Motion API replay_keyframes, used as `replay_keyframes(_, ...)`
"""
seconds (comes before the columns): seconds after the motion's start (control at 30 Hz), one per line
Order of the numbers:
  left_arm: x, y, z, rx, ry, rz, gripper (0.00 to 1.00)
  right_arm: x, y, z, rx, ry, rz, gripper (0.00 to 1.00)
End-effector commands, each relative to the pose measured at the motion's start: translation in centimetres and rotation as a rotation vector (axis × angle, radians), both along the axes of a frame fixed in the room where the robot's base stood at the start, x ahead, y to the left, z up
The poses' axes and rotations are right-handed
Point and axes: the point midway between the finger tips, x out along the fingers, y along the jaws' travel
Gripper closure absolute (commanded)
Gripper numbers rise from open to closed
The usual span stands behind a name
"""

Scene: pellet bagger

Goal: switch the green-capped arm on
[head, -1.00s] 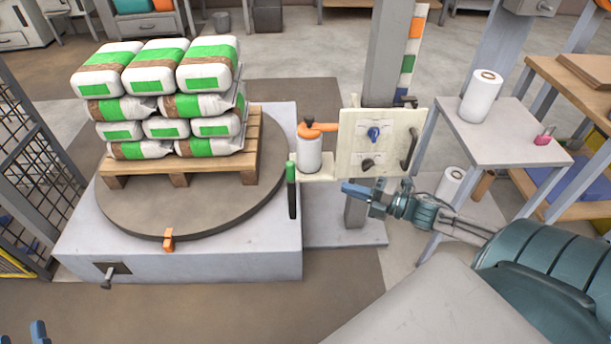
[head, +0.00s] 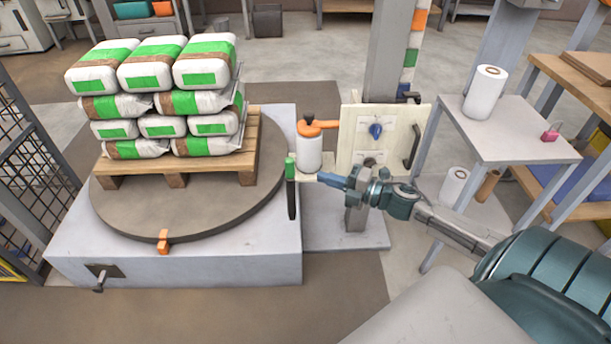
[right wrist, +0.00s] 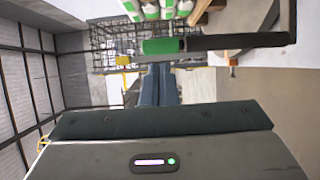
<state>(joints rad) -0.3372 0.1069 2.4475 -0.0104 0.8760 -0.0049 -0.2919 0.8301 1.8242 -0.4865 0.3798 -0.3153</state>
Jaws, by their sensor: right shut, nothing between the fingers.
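The green-capped arm (head: 291,188) is a slim black lever with a green upper end. It stands roughly upright at the right side of the turntable base in the head view. In the right wrist view its green cap (right wrist: 163,46) and black shaft lie across the picture, just beyond my fingertips. My right gripper (head: 325,179) is shut and empty, with its blue fingers pointing left at the arm from a short gap to its right. The shut fingers also show in the right wrist view (right wrist: 158,84). My left gripper is out of view.
A pale panel (head: 350,125) with a blue knob and a black handle stands just above my right gripper. An orange-topped white bottle (head: 309,152) stands close behind the arm. The turntable (head: 120,215) carries a wooden pallet of stacked bags. A grey side table (head: 520,140) is at the right.

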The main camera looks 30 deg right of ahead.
Motion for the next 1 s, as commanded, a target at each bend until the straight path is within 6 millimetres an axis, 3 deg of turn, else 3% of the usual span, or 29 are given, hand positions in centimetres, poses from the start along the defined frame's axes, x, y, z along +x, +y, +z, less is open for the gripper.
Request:
replay_keyframes(0.6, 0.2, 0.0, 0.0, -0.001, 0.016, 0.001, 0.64, 4.8, 2.9, 0.1, 0.002, -0.001, -0.001, 1.00)
replay_keyframes(1.0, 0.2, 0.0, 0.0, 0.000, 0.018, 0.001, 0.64, 5.3, 3.3, 0.0, 0.000, 0.002, 0.000, 1.00)
